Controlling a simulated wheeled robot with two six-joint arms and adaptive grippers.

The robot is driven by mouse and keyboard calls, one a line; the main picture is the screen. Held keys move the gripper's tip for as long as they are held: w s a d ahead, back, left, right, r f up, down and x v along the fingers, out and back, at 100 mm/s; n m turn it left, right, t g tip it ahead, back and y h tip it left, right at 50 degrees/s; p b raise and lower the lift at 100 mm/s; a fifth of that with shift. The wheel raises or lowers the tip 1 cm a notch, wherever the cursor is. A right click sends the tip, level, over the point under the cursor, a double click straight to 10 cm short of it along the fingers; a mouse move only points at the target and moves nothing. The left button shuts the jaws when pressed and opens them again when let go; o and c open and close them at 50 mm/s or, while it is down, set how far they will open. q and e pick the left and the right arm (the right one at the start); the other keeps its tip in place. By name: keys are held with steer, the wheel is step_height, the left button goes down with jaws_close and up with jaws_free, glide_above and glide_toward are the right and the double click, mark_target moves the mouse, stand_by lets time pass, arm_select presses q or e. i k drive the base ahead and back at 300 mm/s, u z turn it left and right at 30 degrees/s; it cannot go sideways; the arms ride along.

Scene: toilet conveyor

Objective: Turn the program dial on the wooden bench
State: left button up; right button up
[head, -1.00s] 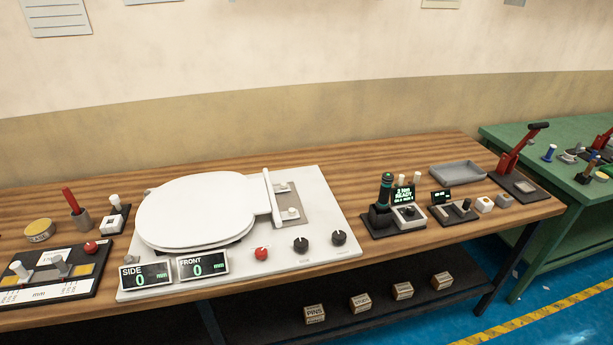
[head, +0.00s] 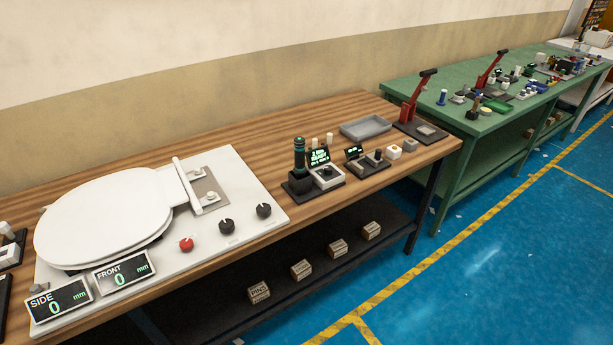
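The wooden bench (head: 250,140) runs from the lower left to the middle of the head view. A small grey unit with a round black dial (head: 325,172) stands on its right half, below a small lit green-text screen (head: 318,156). A dark upright tool with green rings (head: 299,156) stands just left of it. Two black knobs (head: 227,226) (head: 264,211) and a red knob (head: 186,244) sit on the white panel's front edge. I cannot read which knob is labelled as the program dial. Neither of my grippers is in view.
A white toilet seat (head: 100,218) lies on the white panel, with SIDE and FRONT displays (head: 123,272) in front. A grey tray (head: 366,128) and a red lever press (head: 413,105) stand at the right end. A green bench (head: 480,125) is beyond. Blue floor in front is clear.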

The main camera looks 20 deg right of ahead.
mark_target(328, 169)
steer(key=z, duration=1.9)
steer(key=i, duration=3)
steer(key=u, duration=2.6)
